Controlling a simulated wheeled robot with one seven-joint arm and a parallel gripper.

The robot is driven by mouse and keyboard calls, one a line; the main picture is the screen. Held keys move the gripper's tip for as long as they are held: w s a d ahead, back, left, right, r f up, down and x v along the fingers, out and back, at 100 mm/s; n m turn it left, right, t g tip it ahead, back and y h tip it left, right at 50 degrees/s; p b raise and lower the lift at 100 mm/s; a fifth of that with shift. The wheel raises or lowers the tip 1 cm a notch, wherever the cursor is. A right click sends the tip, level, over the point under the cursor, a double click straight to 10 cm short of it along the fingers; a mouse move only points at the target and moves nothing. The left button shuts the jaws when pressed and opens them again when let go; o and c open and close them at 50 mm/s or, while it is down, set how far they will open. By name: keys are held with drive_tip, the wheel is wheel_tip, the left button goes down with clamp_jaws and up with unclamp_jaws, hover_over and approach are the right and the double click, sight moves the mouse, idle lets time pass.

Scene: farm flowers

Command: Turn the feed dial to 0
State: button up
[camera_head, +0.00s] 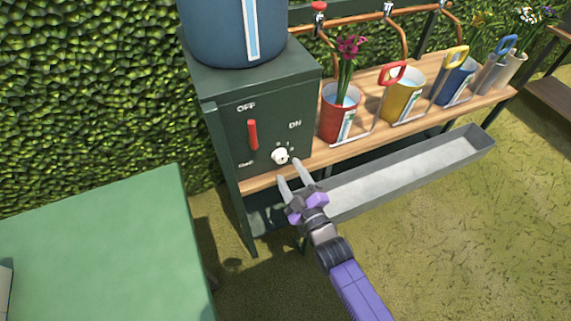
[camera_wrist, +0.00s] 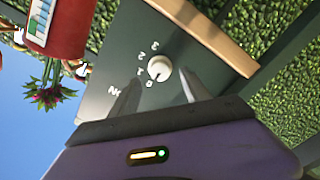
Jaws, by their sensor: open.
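The feed dial (camera_head: 280,156) is a small white knob low on the front of a dark green control box (camera_head: 222,128). In the wrist view the dial (camera_wrist: 159,68) shows with the marks 0, 1, 2 and 3 around it; which mark it points at is hard to tell. My gripper (camera_head: 289,172) is open and empty just in front of the dial. In the wrist view its two fingers (camera_wrist: 156,92) point toward the panel, one to each side of the dial and apart from it.
A red lever (camera_head: 252,135) stands left of the dial, below OFF. A blue tank (camera_head: 232,30) sits on the box. A red pot with flowers (camera_head: 341,112) stands close on the right, with other pots beyond. A grey trough (camera_head: 405,172) is below the shelf. A green table (camera_head: 100,250) is at left.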

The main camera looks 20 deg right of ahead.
drive_tip(key=shift+s, duration=1.4)
drive_tip(key=s+r+m+g+p, duration=0.1)
drive_tip(key=s+r+m, duration=0.2)
drive_tip(key=s, duration=0.9)
drive_tip(key=s+r+m+g+p, duration=0.1)
drive_tip(key=s+r+m+p, duration=0.1)
drive_tip(key=s+r, duration=0.8)
drive_tip(key=s+r+m+g+p, duration=0.1)
drive_tip(key=s+r+m, duration=0.3)
drive_tip(key=s, duration=1)
drive_tip(key=shift+r+p, duration=0.4)
drive_tip(key=shift+r, duration=1.15)
